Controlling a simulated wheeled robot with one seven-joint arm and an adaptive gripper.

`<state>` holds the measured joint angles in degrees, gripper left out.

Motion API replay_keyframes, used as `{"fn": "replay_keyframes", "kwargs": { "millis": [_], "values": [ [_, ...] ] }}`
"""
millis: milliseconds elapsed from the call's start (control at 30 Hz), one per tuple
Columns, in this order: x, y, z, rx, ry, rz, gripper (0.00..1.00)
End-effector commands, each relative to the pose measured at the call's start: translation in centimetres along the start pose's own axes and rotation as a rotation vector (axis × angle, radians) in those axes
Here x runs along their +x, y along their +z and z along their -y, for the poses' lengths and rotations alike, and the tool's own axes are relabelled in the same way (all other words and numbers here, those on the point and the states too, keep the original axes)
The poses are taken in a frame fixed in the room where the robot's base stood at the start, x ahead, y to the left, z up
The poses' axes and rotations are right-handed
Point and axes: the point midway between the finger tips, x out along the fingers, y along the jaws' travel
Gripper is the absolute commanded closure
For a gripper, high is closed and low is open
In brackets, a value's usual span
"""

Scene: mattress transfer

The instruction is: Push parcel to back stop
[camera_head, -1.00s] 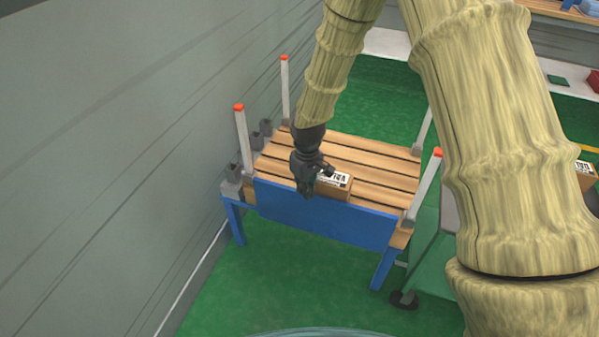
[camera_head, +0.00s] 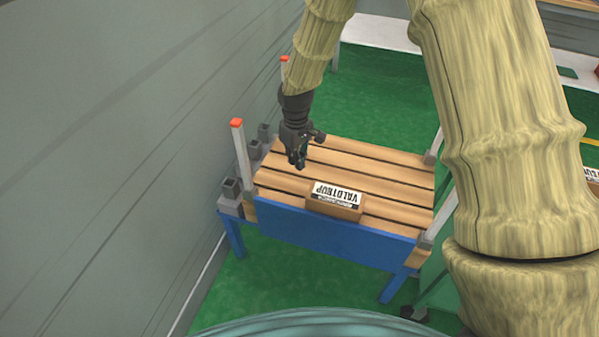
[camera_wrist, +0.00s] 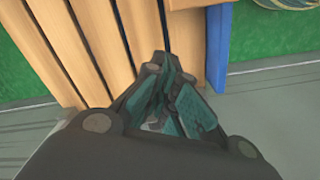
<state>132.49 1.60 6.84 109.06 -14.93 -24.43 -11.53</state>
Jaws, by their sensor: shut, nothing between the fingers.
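The parcel (camera_head: 333,208), a small brown box with a white printed label on top, lies on the slatted wooden table (camera_head: 400,195) close behind the blue board (camera_head: 330,240) along the table's near edge. Whether it touches the board is unclear. My gripper (camera_head: 298,162) is shut and empty, above the slats to the left of and beyond the parcel, apart from it. In the wrist view my closed fingers (camera_wrist: 180,95) are over the slats (camera_wrist: 85,50), and the parcel is out of that view.
Upright posts with red-orange tops, such as the left one (camera_head: 240,155), stand at the table's corners. Grey blocks (camera_head: 230,195) line its left side, near the grey wall (camera_head: 110,150). Green floor (camera_head: 380,85) surrounds the table. Slats right of the parcel are clear.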

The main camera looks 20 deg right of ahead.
Motion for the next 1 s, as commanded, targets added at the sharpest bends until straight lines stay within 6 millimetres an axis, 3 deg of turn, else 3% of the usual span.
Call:
{"fn": "replay_keyframes", "kwargs": {
  "millis": [267,833,1000],
  "values": [
    [1.8,-0.1,0.2,-0.003,-0.001,0.002,1.0],
    [10.4,0.1,0.1,-0.001,-0.001,0.003,1.0],
    [10.0,2.2,0.1,-0.001,-0.001,0.001,1.0]
  ]
}}
